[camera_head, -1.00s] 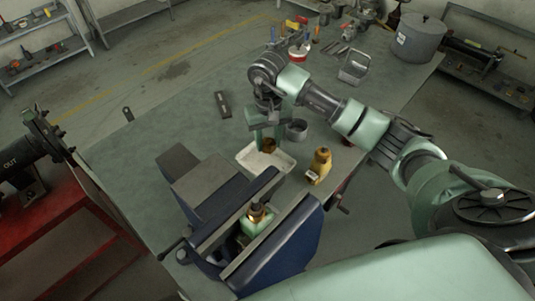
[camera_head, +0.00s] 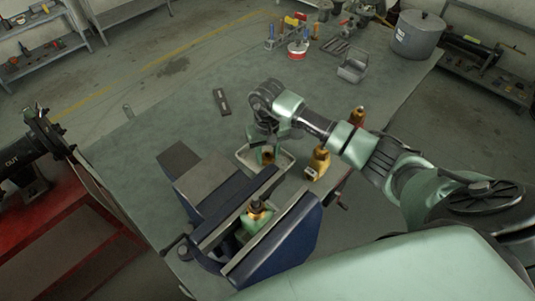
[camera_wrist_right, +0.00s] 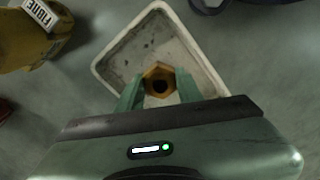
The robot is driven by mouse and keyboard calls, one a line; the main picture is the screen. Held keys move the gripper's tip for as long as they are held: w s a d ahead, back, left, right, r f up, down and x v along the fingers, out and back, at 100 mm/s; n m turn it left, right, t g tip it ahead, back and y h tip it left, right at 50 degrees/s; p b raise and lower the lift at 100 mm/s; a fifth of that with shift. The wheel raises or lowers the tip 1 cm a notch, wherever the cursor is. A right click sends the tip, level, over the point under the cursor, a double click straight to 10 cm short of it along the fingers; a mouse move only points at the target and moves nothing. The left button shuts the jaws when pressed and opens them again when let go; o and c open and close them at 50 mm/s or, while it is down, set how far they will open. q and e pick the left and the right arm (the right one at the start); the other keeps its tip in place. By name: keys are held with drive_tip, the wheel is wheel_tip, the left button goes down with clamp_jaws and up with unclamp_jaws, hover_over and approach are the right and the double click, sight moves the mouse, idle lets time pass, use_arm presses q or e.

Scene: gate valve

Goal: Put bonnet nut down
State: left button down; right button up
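The bonnet nut (camera_wrist_right: 158,80), a brass hexagonal ring, sits between the two green fingertips of my right gripper (camera_wrist_right: 159,88) in the right wrist view. The fingers touch its sides. Below it is a shallow white tray (camera_wrist_right: 112,47) with a stained floor. In the head view, my right gripper (camera_head: 268,154) points down over the tray (camera_head: 285,167), with the nut low between its fingers. I cannot tell whether the nut touches the tray floor. My left gripper is out of view.
A blue vise (camera_head: 290,240) holds a green valve part with a brass top (camera_head: 257,208) in front of the tray. The left middle of the table is mostly clear.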

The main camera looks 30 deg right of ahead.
drive_tip(key=o, duration=0.4)
drive_tip(key=shift+o, duration=0.2)
drive_tip(key=shift+r, duration=0.1)
drive_tip(key=shift+r, duration=0.2)
wheel_tip(320, 180, up, 12)
drive_tip(key=b, duration=0.2)
drive_tip(key=shift+f+b, duration=0.15)
drive_tip(key=shift+b, duration=0.15)
